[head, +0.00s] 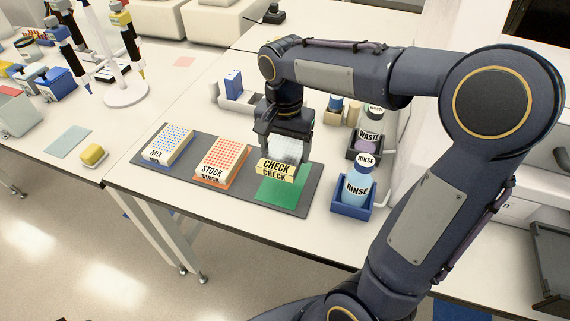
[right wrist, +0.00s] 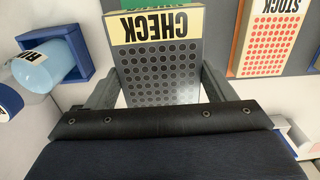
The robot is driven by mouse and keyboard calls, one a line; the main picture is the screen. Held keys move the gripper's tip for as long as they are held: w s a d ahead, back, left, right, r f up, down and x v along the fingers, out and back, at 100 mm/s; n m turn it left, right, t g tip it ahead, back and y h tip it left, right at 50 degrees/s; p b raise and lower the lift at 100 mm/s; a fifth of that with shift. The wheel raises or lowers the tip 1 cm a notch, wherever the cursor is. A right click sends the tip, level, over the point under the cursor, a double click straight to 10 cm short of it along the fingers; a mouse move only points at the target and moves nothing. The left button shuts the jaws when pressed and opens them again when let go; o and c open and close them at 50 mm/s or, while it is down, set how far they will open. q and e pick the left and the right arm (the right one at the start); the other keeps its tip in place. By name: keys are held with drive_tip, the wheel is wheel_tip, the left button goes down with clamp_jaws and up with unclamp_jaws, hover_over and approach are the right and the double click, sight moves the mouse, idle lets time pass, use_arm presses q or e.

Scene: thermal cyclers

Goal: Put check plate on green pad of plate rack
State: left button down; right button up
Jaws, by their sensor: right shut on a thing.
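The check plate (head: 277,168), with a yellow CHECK label and a grid of wells, is over the back part of the green pad (head: 282,190) on the dark plate rack (head: 317,178). My right gripper (head: 287,148) is shut on the check plate from above. In the right wrist view the check plate (right wrist: 158,60) sits between the two fingers. I cannot tell whether the plate touches the pad or is slightly above it. The front of the green pad is bare. My left gripper is not in view.
The stock plate (head: 222,160) and mix plate (head: 169,145) stand on the rack to the left. A rinse bottle (head: 357,187) in a blue holder (head: 350,211) stands close on the right, with waste bottles (head: 370,135) behind. A yellow sponge (head: 94,154) lies far left.

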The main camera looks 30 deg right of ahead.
wheel_tip(320, 180, down, 8)
drive_tip(key=shift+f, duration=0.1)
idle(0.4)
drive_tip(key=o, duration=1)
drive_tip(key=shift+f, duration=0.1)
